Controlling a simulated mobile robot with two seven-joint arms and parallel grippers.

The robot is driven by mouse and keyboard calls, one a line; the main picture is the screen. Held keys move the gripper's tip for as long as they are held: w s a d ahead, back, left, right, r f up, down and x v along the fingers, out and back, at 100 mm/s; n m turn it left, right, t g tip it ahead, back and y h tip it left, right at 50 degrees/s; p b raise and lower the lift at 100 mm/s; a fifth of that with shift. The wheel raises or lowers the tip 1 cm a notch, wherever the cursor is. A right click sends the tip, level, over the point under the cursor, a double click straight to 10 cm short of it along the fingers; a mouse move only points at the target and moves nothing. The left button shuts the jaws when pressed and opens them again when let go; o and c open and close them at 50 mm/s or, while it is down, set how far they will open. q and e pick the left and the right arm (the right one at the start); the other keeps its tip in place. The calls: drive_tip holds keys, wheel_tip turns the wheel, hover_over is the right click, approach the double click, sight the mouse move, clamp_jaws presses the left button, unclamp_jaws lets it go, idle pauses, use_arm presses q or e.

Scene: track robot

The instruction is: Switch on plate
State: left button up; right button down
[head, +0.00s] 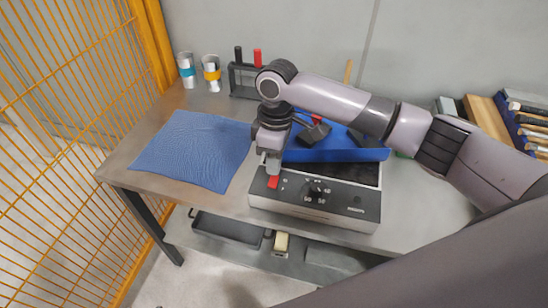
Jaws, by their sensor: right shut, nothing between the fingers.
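The plate (345,211) is a grey and black box with a dark control panel on its front top, near the front edge of the workbench. A red switch (273,182) sits at the left of the panel, and a black knob (317,187) with numbers around it is to its right. My right gripper (272,168) is shut and empty, pointing down with its tips right at the red switch. I cannot tell whether they touch it. My right arm hides part of the plate's back and the things behind it. My left gripper is not in view.
A blue tray (340,155) with tools stands behind the panel. A blue cloth (190,150) lies on the workbench (150,182) at left. Two cups (187,70) and a tool rack (241,80) stand at the back. An orange mesh fence (70,110) borders the left.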

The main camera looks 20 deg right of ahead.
sight(273, 185)
wheel_tip(273, 185, up, 11)
drive_tip(key=s, duration=0.1)
drive_tip(key=shift+a, duration=0.4)
drive_tip(key=shift+s, duration=0.1)
